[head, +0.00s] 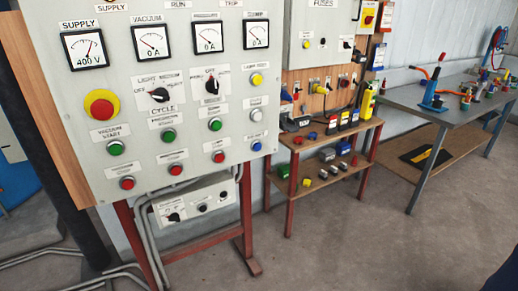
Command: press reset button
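A light grey control panel (190,80) fills the left part of the head view. A blue push button (256,145) sits near its lower right edge, below a white button (256,115) and a yellow one (256,79). The small labels beside these are too blurred to read surely, so I cannot confirm which button is marked reset. Green buttons (168,135) and red buttons (176,169) fill the rows to the left. A large red mushroom button (102,108) on a yellow ring is at the left. Neither of my grippers is in view.
Several gauges (209,37) and two black rotary switches (160,95) are higher on the panel. A smaller grey box (195,203) hangs below. A red-framed shelf (318,140) with small parts stands right of it, then a workbench (455,110). The floor in front is clear.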

